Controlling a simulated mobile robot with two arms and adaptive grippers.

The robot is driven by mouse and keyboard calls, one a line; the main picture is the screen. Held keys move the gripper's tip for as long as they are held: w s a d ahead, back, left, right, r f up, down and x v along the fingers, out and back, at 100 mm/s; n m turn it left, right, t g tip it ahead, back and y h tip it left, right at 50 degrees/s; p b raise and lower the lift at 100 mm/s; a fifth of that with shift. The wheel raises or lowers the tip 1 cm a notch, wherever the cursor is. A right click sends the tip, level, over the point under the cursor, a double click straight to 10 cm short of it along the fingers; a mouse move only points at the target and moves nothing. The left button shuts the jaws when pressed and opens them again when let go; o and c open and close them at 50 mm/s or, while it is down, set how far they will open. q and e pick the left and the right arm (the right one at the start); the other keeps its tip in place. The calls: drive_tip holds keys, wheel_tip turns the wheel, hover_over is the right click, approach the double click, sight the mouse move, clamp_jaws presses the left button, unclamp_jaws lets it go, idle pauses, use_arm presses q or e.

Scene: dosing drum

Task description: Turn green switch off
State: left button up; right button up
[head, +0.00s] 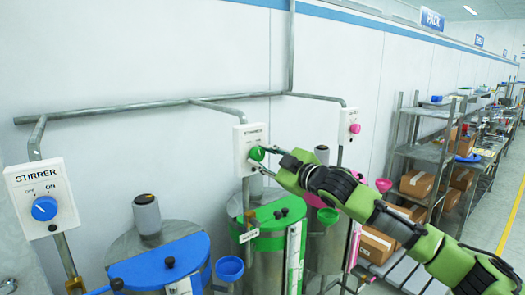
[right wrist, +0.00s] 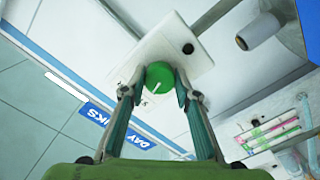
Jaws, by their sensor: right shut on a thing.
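The green switch (head: 257,153) is a round knob on a white box (head: 245,136) labelled STIRRER, mounted on a pipe above the green-lidded drum (head: 265,222). My right gripper (head: 270,160) reaches it from the right and is shut on the knob. In the right wrist view, the two fingers of the gripper (right wrist: 158,90) sit on either side of the green switch (right wrist: 159,77). A short white mark shows on the knob's face. The ON and OFF print around it is too small or hidden to read. My left gripper is out of view.
A blue switch (head: 44,208) on its own STIRRER box is at the left, above a blue-lidded drum (head: 160,268). A pink switch (head: 355,128) is on a box further right. Metal shelves with cardboard boxes (head: 416,183) stand at the right, beyond my right arm.

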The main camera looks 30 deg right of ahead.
drive_tip(key=shift+r+n+p, duration=0.1)
drive_tip(key=shift+n+p, duration=0.6)
drive_tip(key=shift+n, duration=0.8)
drive_tip(key=o, duration=1.1)
drive_tip(key=shift+s, duration=0.1)
